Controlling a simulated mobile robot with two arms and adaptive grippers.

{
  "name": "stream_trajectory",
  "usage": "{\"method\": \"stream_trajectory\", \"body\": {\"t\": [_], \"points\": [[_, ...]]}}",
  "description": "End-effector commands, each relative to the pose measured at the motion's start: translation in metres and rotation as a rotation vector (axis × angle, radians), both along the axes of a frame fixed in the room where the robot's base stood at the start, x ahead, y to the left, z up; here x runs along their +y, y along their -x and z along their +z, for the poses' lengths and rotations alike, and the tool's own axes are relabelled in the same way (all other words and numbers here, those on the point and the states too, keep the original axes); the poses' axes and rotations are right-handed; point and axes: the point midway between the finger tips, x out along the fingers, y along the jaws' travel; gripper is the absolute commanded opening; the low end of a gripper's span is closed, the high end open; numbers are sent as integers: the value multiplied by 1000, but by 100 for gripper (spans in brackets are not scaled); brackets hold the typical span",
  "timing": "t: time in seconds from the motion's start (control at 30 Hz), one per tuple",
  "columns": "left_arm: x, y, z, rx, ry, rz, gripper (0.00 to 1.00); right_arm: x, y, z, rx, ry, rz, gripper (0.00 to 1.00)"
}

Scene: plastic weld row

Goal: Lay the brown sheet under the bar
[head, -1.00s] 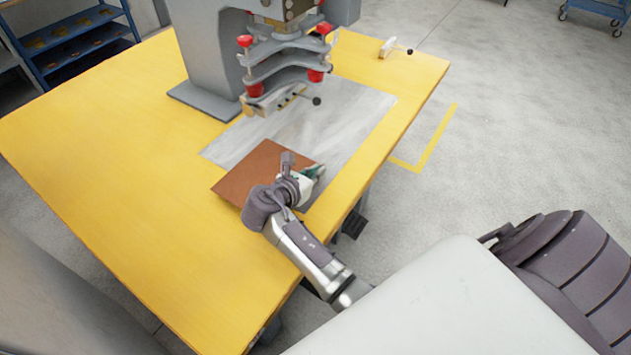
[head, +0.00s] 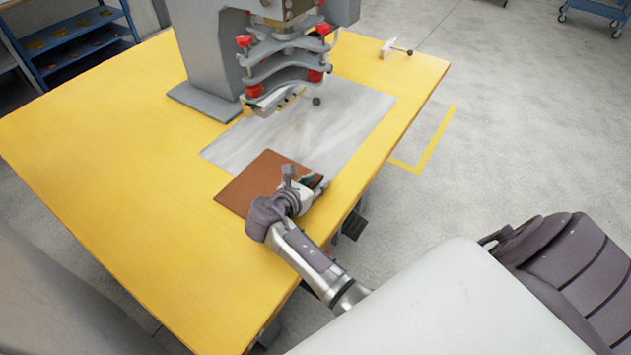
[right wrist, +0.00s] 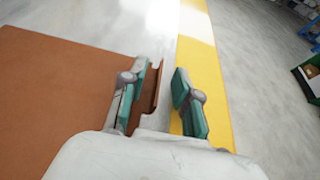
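The brown sheet (head: 248,188) lies at the near end of the grey plate, partly over the yellow table. My right gripper (head: 318,183) is at the sheet's right corner in the head view. In the right wrist view its fingers (right wrist: 160,98) are apart. The sheet (right wrist: 60,90) passes behind the left finger, and its edge shows in the gap, nearer that finger. The bar (head: 272,102) hangs under the press head, beyond the sheet and apart from it. My wrist hides part of the sheet. My left gripper is out of view.
The grey plate (head: 345,115) is bare between the sheet and the bar. The press column (head: 210,60) stands behind on the yellow table (head: 100,150). A small white clamp-like part (head: 388,47) sits at the far right. The table's left side is clear.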

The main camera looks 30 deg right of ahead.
Motion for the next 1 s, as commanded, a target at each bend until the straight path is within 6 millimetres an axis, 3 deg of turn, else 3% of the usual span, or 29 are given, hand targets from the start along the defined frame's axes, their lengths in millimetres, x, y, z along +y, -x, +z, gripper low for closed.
{"method": "stream_trajectory", "body": {"t": [0.17,0.6,0.8,1.0], "points": [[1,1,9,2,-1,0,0,7,3,9,2,-1,1,31],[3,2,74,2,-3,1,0,80,35,45,2,-1,1,31],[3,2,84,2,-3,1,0,98,43,49,1,1,-1,31],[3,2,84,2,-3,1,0,102,45,49,0,0,-1,31]]}}
